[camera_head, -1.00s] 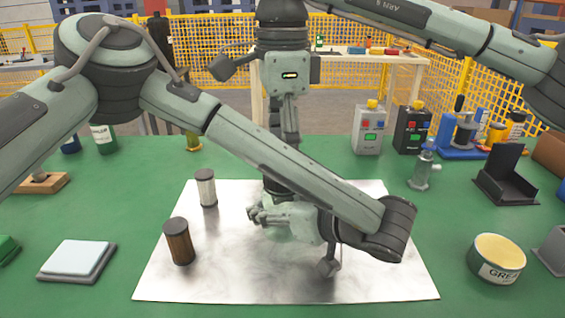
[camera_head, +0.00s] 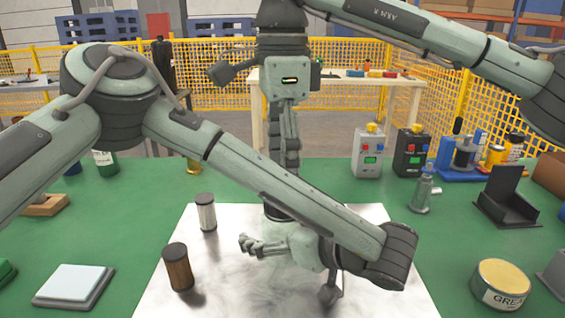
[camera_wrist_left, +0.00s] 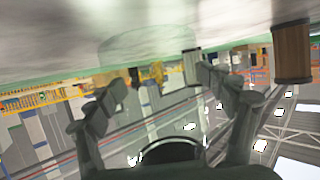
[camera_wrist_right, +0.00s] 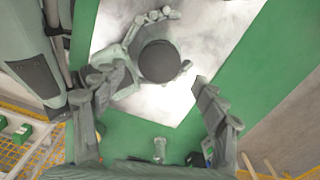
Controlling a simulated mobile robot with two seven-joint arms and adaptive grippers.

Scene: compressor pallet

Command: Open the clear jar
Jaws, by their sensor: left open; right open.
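The clear jar is a faint see-through body (camera_head: 287,243) with a dark lid (camera_head: 279,212), upright on the pale mat (camera_head: 225,295). In the right wrist view its round dark lid (camera_wrist_right: 158,61) sits between my left gripper's fingers. My left gripper (camera_head: 285,255) is open, lying low and sideways around the jar; whether it touches the glass I cannot tell. In the left wrist view the blurred jar (camera_wrist_left: 150,42) lies between its fingertips. My right gripper (camera_head: 285,180) is open and empty, pointing down above the lid.
A white jar (camera_head: 206,213) and a brown jar (camera_head: 179,268) stand left on the mat. A scale (camera_head: 73,285) lies at far left, a grease tin (camera_head: 501,284) at right. Two control boxes (camera_head: 369,151) and a small metal fitting (camera_head: 422,192) stand behind. The mat's front is clear.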

